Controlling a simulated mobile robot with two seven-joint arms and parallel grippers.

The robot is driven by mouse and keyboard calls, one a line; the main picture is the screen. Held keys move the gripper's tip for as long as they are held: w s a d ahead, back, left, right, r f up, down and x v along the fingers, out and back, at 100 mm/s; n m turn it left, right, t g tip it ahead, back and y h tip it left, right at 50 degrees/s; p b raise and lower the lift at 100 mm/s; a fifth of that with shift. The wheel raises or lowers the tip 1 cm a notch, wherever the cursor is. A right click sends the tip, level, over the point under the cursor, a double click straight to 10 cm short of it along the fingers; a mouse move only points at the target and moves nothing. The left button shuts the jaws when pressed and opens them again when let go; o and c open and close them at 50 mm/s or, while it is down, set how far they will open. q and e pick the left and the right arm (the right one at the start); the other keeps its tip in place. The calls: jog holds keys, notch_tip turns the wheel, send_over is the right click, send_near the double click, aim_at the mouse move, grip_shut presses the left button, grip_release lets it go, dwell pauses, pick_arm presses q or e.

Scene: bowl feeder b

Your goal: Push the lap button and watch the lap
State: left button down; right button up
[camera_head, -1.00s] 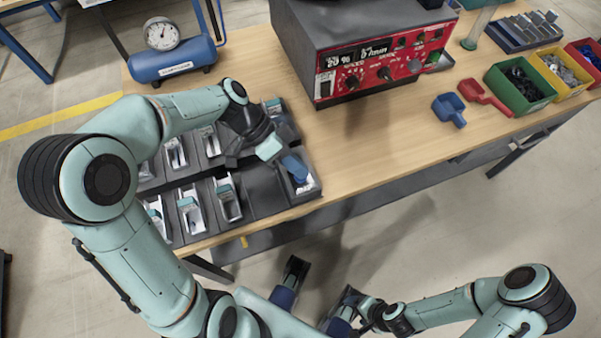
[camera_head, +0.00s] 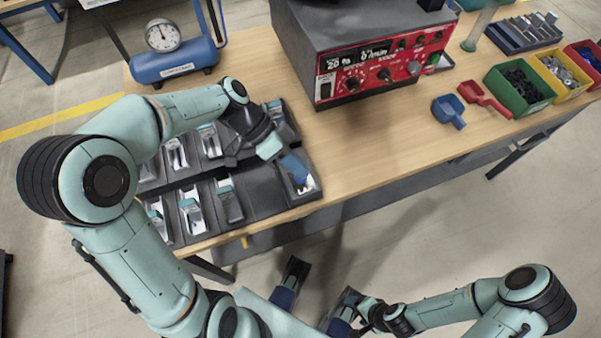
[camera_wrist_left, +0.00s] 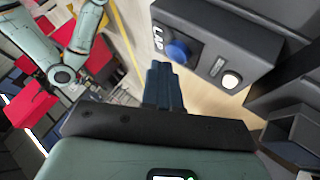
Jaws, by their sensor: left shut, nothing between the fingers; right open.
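In the left wrist view, a dark grey box marked LAP carries a round blue button (camera_wrist_left: 177,50) and a round white lamp (camera_wrist_left: 230,81), which looks bright. My left gripper (camera_wrist_left: 161,68) is shut and empty, its dark blue fingertips just short of the blue button in the picture; I cannot tell whether they touch. In the head view my left gripper (camera_head: 296,168) is over the right end of the dark rack, hiding part of what is there. My right gripper (camera_head: 346,308) is low at the bottom of the head view, open, away from the table.
The dark rack (camera_head: 255,190) holds two rows of small trays. A grey unit with a red front (camera_head: 385,70) stands behind. A blue tank (camera_head: 175,62) with a gauge is at the back left. Scoops and coloured bins (camera_head: 525,95) are at the right. The table's middle is clear.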

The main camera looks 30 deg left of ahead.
pick_arm(q)
jog(key=shift+r, duration=0.3)
jog(key=shift+r+p, duration=1.7)
jog(key=shift+r, duration=0.75)
